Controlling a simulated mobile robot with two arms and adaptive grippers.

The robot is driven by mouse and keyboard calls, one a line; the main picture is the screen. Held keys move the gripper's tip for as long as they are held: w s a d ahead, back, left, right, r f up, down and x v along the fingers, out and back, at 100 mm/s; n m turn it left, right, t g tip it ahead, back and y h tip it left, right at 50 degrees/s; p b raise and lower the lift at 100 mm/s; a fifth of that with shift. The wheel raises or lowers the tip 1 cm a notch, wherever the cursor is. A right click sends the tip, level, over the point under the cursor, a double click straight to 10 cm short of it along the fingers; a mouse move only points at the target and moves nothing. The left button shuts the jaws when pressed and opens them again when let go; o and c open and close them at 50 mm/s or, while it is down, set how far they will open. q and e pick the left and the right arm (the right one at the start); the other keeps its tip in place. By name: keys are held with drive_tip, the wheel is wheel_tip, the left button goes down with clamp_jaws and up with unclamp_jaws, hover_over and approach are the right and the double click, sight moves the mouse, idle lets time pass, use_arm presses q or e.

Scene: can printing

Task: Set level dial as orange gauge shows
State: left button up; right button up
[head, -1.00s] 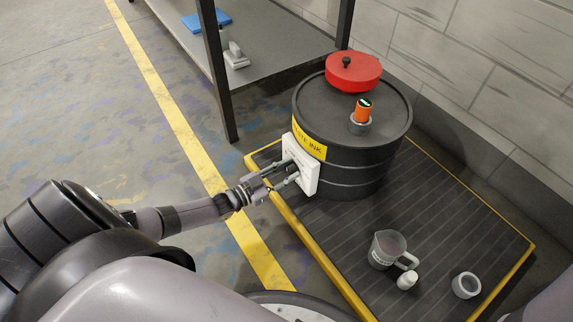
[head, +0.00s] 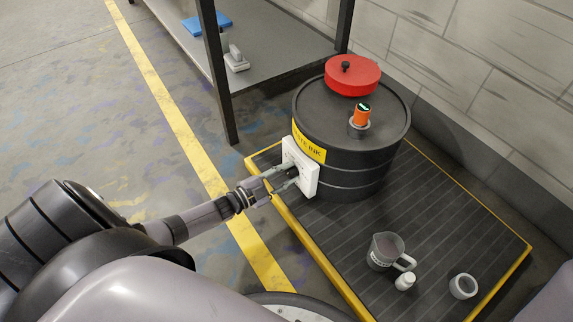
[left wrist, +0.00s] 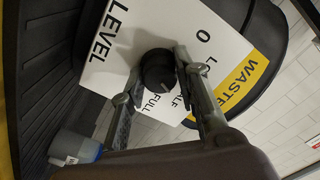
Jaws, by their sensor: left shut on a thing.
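The orange gauge (head: 362,117) stands upright on top of the black drum (head: 345,185); its small dark display is too small to read. The white level panel (head: 305,168) is on the drum's side below the yellow waste ink label (head: 309,149). In the left wrist view the panel (left wrist: 122,52) shows LEVEL, 0 and FULL, with other marks partly hidden by a finger. The black dial knob (left wrist: 156,70) sits at its middle. My left gripper (head: 290,177) is at the panel, shut on the knob, with its fingers on either side of it. My right gripper is out of view.
A red lid (head: 352,75) lies on the drum. The drum stands on a dark ribbed platform (head: 430,210) with yellow edges. A jug (head: 385,250), a small white bottle (head: 405,281) and a grey ring (head: 463,286) stand at its front right. A shelf (head: 275,50) is behind.

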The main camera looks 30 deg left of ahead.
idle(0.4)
use_arm(q)
drive_tip(key=o, duration=1.2)
drive_tip(key=shift+c, duration=0.2)
drive_tip(key=v, duration=1.2)
drive_tip(key=shift+f, duration=0.1)
